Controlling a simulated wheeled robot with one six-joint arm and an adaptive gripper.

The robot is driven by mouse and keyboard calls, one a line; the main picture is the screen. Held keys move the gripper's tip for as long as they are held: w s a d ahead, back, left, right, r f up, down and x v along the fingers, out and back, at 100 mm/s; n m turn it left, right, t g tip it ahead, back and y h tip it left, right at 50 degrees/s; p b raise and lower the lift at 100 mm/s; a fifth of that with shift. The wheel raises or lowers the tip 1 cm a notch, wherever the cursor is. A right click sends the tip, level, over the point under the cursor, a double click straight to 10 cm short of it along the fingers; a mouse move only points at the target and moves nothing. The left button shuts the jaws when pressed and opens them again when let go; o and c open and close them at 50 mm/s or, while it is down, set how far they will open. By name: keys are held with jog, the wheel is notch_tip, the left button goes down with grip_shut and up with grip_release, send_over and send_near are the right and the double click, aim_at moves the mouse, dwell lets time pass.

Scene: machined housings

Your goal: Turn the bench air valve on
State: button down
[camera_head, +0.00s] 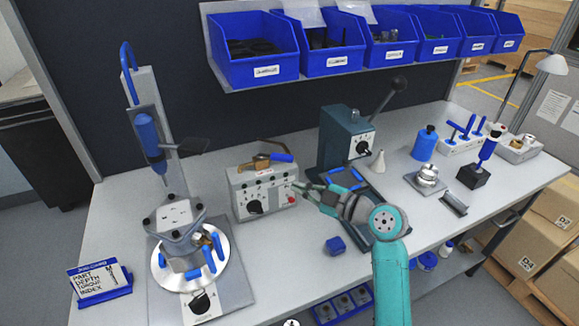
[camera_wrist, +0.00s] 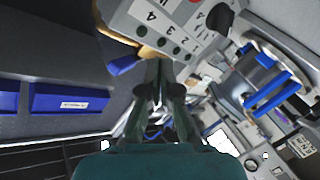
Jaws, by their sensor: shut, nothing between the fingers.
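The bench air valve is a brass body (camera_head: 257,163) with a blue lever (camera_head: 281,157) on top of a grey control box (camera_head: 247,194). The lever points right in the head view. In the wrist view the blue lever (camera_wrist: 125,64) is just left of my fingertips, and the brass part (camera_wrist: 118,40) lies along the box edge. My gripper (camera_head: 301,188) is shut and empty, with its tips at the right side of the box, right of and below the lever. It also shows in the wrist view (camera_wrist: 158,72). I cannot tell whether the tips touch the box.
A torque fixture on a round plate (camera_head: 160,272) stands left. A dark green press (camera_head: 345,145) with a long lever stands right, behind my arm. Blue bins (camera_head: 262,70) hang above. Bench between the box and the front edge is clear.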

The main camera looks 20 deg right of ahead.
aim_at(290, 161)
jog(key=s+a+r+n+t+h, duration=0.4)
jog(key=s+n+h, duration=0.2)
jog(key=s, duration=0.3)
jog(key=w, duration=1.2)
jog(key=shift+w+d+r, duration=0.1)
jog(key=shift+d+r, duration=0.15)
jog(key=shift+d, duration=0.1)
jog(key=shift+w+d, duration=0.4)
jog(key=shift+w, duration=0.2)
jog(key=shift+d+y, duration=0.15)
jog(key=shift+y, duration=0.35)
jog(key=shift+w+d+n+g+y, duration=0.3)
jog(key=shift+n+y, duration=0.15)
jog(key=shift+y, duration=0.25)
jog(key=shift+w+d+n+g+y, duration=0.15)
jog(key=shift+d+n+g+y, duration=0.2)
jog(key=shift+n+y, duration=0.25)
jog(key=shift+w+d+n+g+y, duration=0.25)
jog(key=shift+d+n+y, duration=0.1)
jog(key=shift+y, duration=0.45)
jog(key=shift+w+d, duration=0.4)
jog(key=shift+w, duration=0.25)
jog(key=shift+w+d, duration=0.4)
jog(key=shift+w, duration=0.25)
